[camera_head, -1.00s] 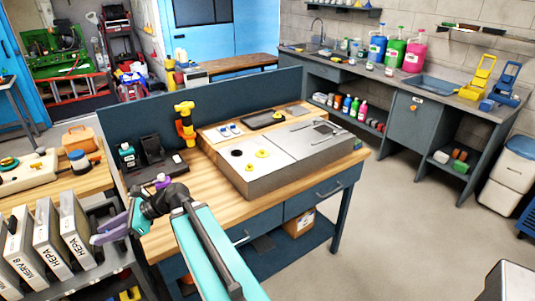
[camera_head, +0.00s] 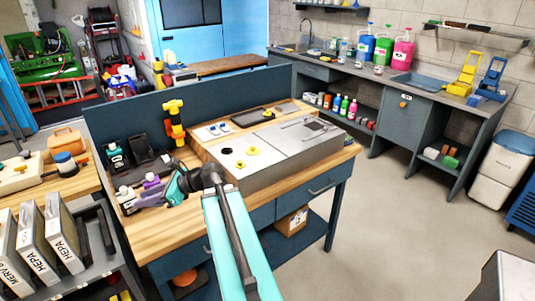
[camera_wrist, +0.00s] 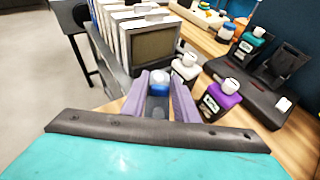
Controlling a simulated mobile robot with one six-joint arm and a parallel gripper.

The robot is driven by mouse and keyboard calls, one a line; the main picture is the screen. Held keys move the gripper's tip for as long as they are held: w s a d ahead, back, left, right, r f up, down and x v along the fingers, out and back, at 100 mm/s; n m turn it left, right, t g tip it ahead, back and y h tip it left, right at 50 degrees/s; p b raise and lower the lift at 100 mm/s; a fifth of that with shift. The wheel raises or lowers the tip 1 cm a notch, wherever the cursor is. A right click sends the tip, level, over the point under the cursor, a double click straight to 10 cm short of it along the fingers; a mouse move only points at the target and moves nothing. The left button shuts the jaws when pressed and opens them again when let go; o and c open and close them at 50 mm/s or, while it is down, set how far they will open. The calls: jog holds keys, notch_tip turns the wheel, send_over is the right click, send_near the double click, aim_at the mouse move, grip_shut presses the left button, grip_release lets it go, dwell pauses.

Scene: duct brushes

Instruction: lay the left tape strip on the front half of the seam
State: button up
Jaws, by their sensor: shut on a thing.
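My gripper (camera_head: 140,199), with purple fingers, is at the left end of the wooden workbench, by small capped bottles. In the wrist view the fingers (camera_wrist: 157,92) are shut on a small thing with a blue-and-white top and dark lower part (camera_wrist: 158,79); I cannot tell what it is. The grey duct box (camera_head: 290,164) lies right of the gripper, well apart from it. A line that may be the seam (camera_head: 272,151) crosses its top. A white board (camera_head: 206,134) behind the box carries two small blue-and-white pieces, possibly the tape strips.
Filter boxes (camera_head: 38,245) stand on a rack at left. A yellow tool (camera_head: 174,119) stands upright behind. The bench front is clear.

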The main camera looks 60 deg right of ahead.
jog(key=s+d+r+m+h+b, duration=0.1)
jog(key=s+d+m+h+b, duration=0.1)
jog(key=s+d, duration=0.6)
jog(key=s+d+r+m+t+h+b, duration=0.1)
jog(key=s+d+m+h, duration=0.4)
jog(key=d, duration=1.2)
jog(key=s+d+r+m+h+b, duration=0.3)
jog(key=s+d+h, duration=0.1)
jog(key=s+d, duration=0.9)
jog(key=shift+s+m+t+h, duration=0.25)
jog(key=shift+m+t+h, duration=0.05)
jog(key=shift+h, duration=0.1)
jog(key=shift+w+d+r+p, duration=0.1)
jog(key=shift+p, duration=0.2)
jog(key=shift+w+d+f+p, duration=0.25)
jog(key=shift+w+d+p, duration=0.75)
jog(key=shift+w+d, duration=0.75)
jog(key=shift+w+d+f+p, duration=0.3)
jog(key=shift+w+d+p, duration=0.85)
jog(key=shift+d, duration=1.05)
jog(key=shift+w+d+f+p, duration=0.25)
jog(key=shift+w+d+p, duration=0.65)
jog(key=shift+w+d, duration=0.85)
jog(key=shift+s+d, duration=0.25)
jog(key=shift+d, duration=0.05)
